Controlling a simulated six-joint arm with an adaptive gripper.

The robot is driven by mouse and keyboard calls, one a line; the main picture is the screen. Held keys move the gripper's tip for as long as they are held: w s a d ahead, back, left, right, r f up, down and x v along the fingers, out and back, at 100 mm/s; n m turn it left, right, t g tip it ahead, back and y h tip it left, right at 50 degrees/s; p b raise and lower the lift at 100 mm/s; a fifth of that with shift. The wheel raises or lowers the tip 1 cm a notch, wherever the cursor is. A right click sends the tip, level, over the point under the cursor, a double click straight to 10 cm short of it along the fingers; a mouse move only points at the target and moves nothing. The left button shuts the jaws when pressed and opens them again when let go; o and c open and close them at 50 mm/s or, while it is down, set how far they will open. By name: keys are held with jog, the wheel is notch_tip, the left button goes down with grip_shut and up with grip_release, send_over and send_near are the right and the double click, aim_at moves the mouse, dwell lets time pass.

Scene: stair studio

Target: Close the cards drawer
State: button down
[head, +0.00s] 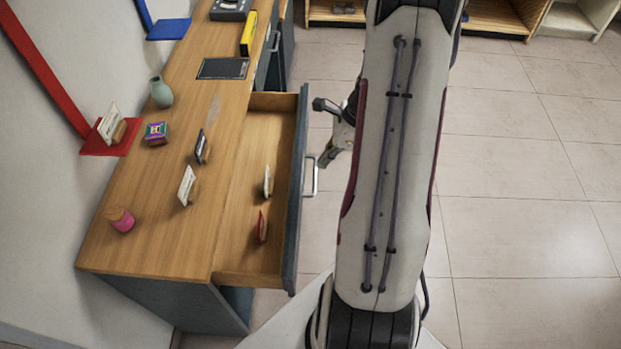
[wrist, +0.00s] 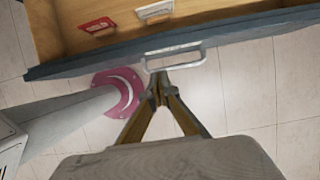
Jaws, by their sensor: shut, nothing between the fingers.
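The cards drawer (head: 278,262) is pulled out to the right from the wooden desk (head: 165,235). It has a dark blue-grey front and a pale metal handle (head: 312,175). Two cards on small stands are inside, a white one (head: 267,182) and a red one (head: 262,226). My gripper (head: 322,162) is at the handle's outer side, beside the drawer front. In the wrist view, my gripper (wrist: 158,82) is shut, with its fingertips close to the handle (wrist: 174,59). I cannot tell whether they touch it. Nothing is between the fingers.
Several cards on stands, a green vase (head: 161,92), a pink-topped jar (head: 121,220) and a black tablet (head: 223,68) stand on the desk. A second blue-grey front (head: 268,50) shows farther back. Open tiled floor (head: 530,200) lies to the right.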

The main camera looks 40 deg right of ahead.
jog(key=shift+f, duration=0.1)
dwell(0.3)
jog(key=x, duration=0.9)
jog(key=shift+f, duration=0.4)
jog(key=shift+w+a, duration=0.15)
jog(key=shift+a, duration=0.05)
send_over(246, 191)
jog(key=shift+s+d, duration=0.25)
jog(key=shift+s, duration=0.1)
jog(key=shift+w+a, duration=0.25)
jog(key=shift+w, duration=0.05)
jog(key=shift+w+a+r, duration=0.1)
dwell(0.5)
jog(key=shift+r, duration=0.15)
jog(key=shift+d+r, duration=0.3)
jog(key=shift+r, duration=0.5)
jog(key=s+v, duration=0.1)
jog(key=v, duration=0.7)
jog(key=shift+d, duration=0.2)
